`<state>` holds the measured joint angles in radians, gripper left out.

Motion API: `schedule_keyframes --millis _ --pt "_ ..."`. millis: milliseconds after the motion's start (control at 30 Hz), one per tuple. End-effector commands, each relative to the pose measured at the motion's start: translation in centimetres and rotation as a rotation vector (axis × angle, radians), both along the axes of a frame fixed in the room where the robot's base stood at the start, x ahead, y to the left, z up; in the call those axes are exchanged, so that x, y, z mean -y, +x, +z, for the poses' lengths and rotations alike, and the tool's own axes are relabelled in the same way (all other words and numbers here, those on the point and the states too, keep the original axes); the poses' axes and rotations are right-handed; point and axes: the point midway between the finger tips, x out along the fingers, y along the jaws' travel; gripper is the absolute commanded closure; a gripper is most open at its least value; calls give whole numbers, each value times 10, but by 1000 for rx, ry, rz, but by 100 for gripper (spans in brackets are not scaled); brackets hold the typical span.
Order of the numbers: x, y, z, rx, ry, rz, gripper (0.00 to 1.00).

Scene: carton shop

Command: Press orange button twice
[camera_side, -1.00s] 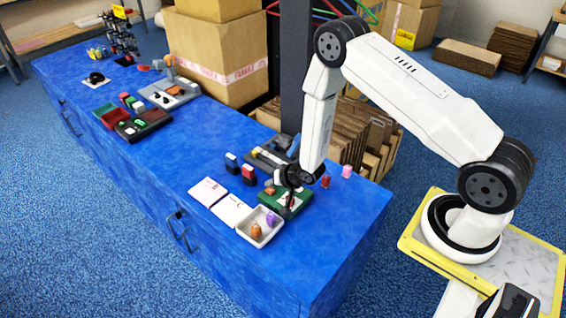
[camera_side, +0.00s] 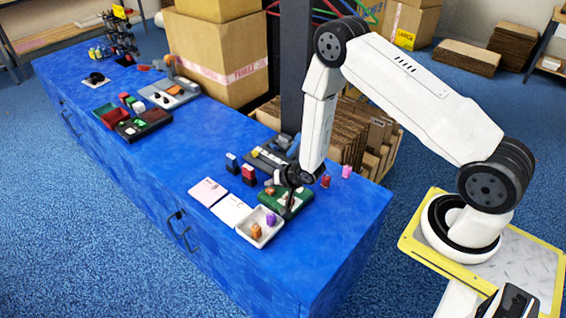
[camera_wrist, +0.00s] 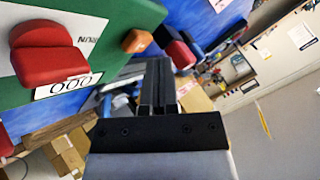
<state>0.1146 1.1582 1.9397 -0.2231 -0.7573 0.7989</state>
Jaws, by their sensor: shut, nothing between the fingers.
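A green panel (camera_side: 270,203) lies on the blue table, partly hidden by my gripper (camera_side: 289,211). My gripper (camera_wrist: 158,68) is shut and empty, pointing down over the panel. Its tips look apart from the orange button; contact with the panel cannot be told.
A white tray (camera_side: 240,233) with an orange and a purple piece stands in front. Small red (camera_side: 325,181) and pink (camera_side: 347,171) pieces are right. The table's front right is clear.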

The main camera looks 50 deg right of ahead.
Motion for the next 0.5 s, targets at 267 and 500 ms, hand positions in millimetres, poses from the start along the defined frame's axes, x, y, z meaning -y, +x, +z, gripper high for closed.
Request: schedule_keyframes --millis 267,500 --pt "0 0 -5 0 0 0 100" --pt "0 0 -9 0 0 0 100"
